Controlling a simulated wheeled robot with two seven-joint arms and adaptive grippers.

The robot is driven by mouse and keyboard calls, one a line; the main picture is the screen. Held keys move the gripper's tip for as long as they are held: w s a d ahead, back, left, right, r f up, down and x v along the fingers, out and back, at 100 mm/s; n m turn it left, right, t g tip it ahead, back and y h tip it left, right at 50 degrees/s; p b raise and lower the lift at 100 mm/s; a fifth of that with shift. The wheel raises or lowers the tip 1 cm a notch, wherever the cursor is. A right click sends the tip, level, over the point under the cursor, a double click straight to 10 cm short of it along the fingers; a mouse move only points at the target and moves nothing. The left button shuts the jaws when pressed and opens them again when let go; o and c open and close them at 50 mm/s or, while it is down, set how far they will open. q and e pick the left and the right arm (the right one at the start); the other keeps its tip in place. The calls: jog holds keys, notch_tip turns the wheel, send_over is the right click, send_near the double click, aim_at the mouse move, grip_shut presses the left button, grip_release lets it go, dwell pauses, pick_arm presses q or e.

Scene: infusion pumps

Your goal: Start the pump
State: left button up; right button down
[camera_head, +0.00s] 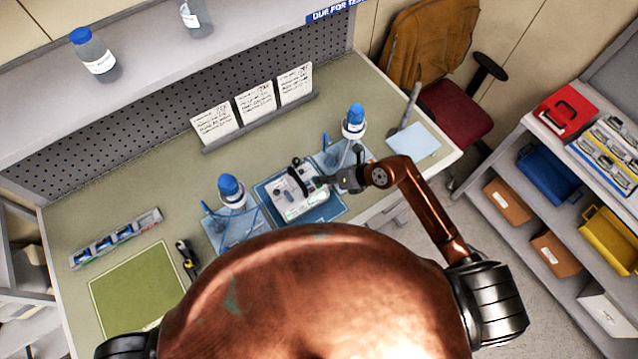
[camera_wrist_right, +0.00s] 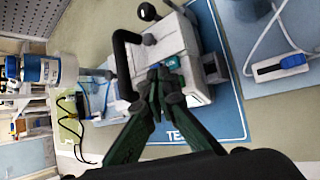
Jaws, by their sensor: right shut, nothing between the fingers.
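The pump (camera_head: 296,191) is a white and grey box with a black handle, and it sits on a blue mat (camera_head: 328,212) on the bench. It also shows in the right wrist view (camera_wrist_right: 198,62), with a black knob (camera_wrist_right: 147,12) on it. My right gripper (camera_head: 334,181) is at the right side of the pump. In the right wrist view its closed fingertips (camera_wrist_right: 162,76) are in front of the pump's face, close to a small teal patch. I cannot tell whether they touch it. The fingertips hide part of the face. My left gripper is out of view.
Written cards (camera_head: 255,102) stand behind. A shelf unit with bins (camera_head: 548,175) and a chair (camera_head: 458,108) stand right.

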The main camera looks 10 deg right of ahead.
aim_at(321, 186)
notch_tip(321, 186, up, 5)
jog(key=p, duration=0.4)
jog(key=shift+r, duration=0.1)
dwell(0.4)
dwell(0.4)
